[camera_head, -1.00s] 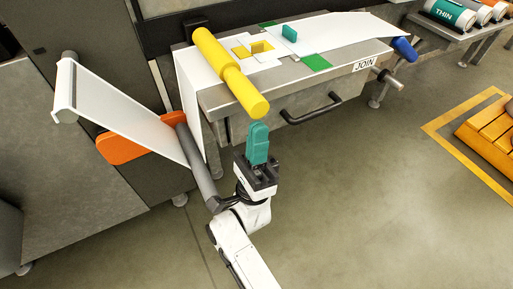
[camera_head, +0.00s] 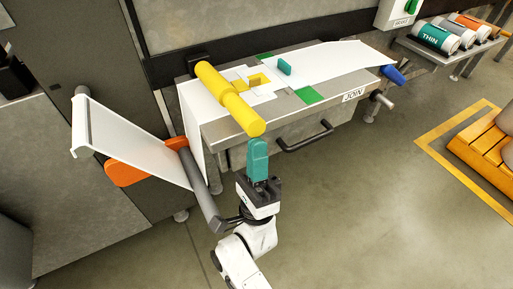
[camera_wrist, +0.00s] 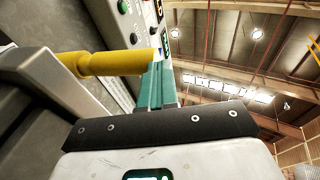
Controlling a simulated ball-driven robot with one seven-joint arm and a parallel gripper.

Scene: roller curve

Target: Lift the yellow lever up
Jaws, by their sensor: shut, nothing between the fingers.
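The yellow lever (camera_head: 228,97) is a thick stepped yellow bar lying across the left end of the work table, its near end sticking out past the front edge. It also shows in the wrist view (camera_wrist: 112,63), reaching from the left toward my fingers. My gripper (camera_head: 258,146) has teal fingers, shut together and empty. It is upright just in front of the lever's near end, with its tips a little below that end in the head view. In the wrist view my fingers (camera_wrist: 157,84) appear beside the lever's end; I cannot tell whether they touch.
A grey roller (camera_head: 200,190) is close left of my gripper. Open floor (camera_head: 370,210) lies to the right.

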